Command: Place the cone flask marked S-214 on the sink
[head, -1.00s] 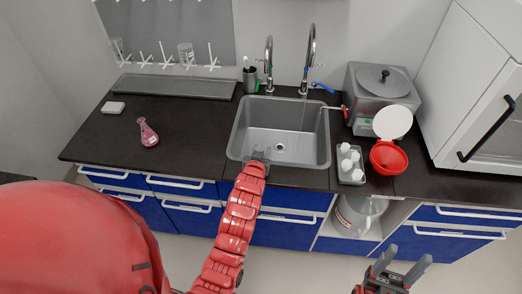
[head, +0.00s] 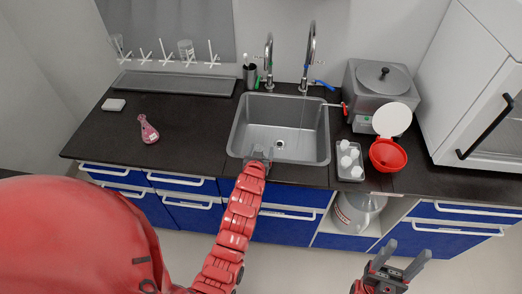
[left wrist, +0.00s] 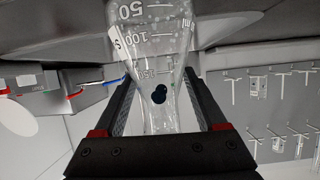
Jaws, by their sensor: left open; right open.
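A clear cone flask (left wrist: 155,45) with graduation marks fills the middle of the left wrist view, which is upside down. Its neck stands between the two fingers of my left gripper (left wrist: 165,115). The fingers are open, with gaps beside the neck. An S-214 marking is not readable. In the head view my left gripper (head: 259,152) is at the front edge of the grey sink (head: 240,125); the clear flask is not distinct there. A cone flask with pink contents (head: 148,130) stands on the left counter. My right gripper (head: 396,258) is open and empty, low on the right.
Two taps (head: 309,60) stand behind the sink. The counter (head: 195,130) left of the sink has free room.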

